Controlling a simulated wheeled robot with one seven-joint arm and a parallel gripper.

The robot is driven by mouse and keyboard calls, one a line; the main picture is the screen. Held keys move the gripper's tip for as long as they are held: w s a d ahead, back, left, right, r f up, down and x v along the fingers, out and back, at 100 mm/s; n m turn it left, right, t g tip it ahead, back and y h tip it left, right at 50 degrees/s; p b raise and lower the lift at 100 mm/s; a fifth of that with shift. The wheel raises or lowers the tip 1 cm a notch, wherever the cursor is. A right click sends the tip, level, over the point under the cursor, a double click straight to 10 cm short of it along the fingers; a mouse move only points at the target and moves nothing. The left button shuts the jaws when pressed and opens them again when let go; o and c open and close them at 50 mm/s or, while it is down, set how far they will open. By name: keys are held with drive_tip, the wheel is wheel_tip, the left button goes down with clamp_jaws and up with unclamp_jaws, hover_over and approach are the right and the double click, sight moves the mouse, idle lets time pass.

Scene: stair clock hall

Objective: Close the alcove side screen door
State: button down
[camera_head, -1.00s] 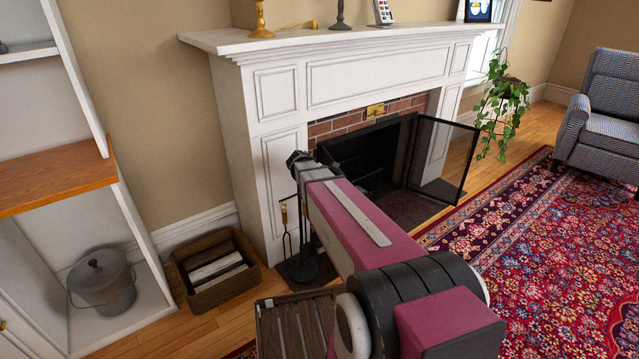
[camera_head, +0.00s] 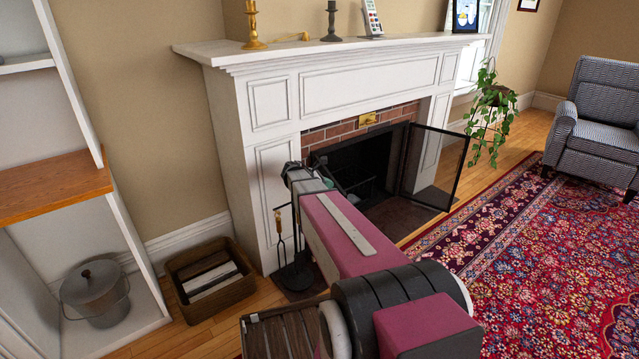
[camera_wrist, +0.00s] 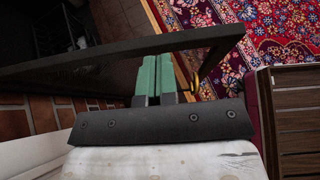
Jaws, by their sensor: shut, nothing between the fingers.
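The fireplace has a dark-framed mesh screen. Its right door (camera_head: 436,168) stands swung out over the hearth. The other door, on the alcove side, is mostly hidden behind my arm in the head view. In the wrist view a dark screen frame (camera_wrist: 110,65) crosses the picture just beyond my fingers, with a small brass handle (camera_wrist: 195,83) to their right. My gripper (camera_wrist: 152,62) has green fingers held together and empty. The fingertips are at the frame's lower edge in the picture; I cannot tell whether they touch it. In the head view the gripper (camera_head: 327,183) is partly hidden by my wrist.
The white mantel (camera_head: 330,55) surrounds the opening. Fire tools (camera_head: 292,265) stand at its left leg, beside a wicker box (camera_head: 212,275). A slatted wooden piece (camera_head: 282,330) is near my arm.

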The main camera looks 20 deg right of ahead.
drive_tip(key=shift+d+f, duration=0.35)
drive_tip(key=shift+d, duration=0.25)
drive_tip(key=shift+s+d, duration=0.1)
drive_tip(key=shift+d, duration=0.4)
drive_tip(key=w+d+n+t+y, duration=0.2)
drive_tip(key=w+d+n+t, duration=0.25)
drive_tip(key=d, duration=0.75)
drive_tip(key=w+d+n+t+y, duration=0.2)
drive_tip(key=w+d+n+t, duration=0.3)
drive_tip(key=d, duration=0.7)
drive_tip(key=shift+g, duration=0.45)
drive_tip(key=shift+w+d, duration=0.9)
drive_tip(key=shift+w, duration=3.85)
drive_tip(key=shift+w+d, duration=0.95)
drive_tip(key=shift+w, duration=3.75)
drive_tip(key=shift+w+d, duration=0.9)
drive_tip(key=shift+w, duration=3.85)
